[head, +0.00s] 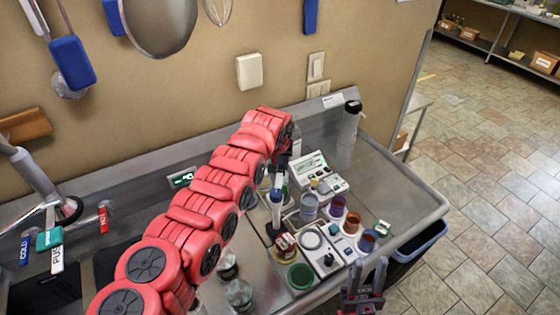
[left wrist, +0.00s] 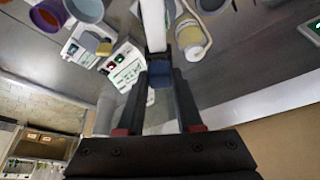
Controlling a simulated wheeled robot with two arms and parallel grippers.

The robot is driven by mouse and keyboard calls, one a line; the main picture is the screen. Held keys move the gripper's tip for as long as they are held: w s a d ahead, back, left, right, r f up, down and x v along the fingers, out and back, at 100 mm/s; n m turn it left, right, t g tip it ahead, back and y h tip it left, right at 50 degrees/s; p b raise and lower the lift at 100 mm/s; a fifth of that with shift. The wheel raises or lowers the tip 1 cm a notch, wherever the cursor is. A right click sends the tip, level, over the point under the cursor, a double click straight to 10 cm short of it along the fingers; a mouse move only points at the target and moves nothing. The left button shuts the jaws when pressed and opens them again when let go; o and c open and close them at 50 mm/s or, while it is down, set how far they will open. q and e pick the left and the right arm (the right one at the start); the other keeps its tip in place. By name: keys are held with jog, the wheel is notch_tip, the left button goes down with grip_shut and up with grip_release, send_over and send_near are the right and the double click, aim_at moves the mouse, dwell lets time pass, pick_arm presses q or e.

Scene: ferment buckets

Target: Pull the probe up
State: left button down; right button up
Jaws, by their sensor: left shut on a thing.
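I cannot tell whether the probe's lower tip is inside a container. My right gripper (head: 364,280) is near the counter's front edge, with its fingers apart and empty.
A clear beaker (head: 309,208) and several cups with coloured contents, one purple (head: 338,206), crowd the counter's right part. A black-topped bottle (head: 346,138) stands at the back right. The wall is close behind my left gripper.

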dwell(0.8)
pick_arm(q)
notch_tip(320, 180, up, 6)
jog(key=b, duration=0.4)
jog(key=shift+f, duration=0.2)
jog(key=shift+w+r, duration=0.1)
jog(key=shift+r, duration=0.1)
jog(key=c, duration=0.8)
grip_release()
jog(key=shift+o, duration=1.2)
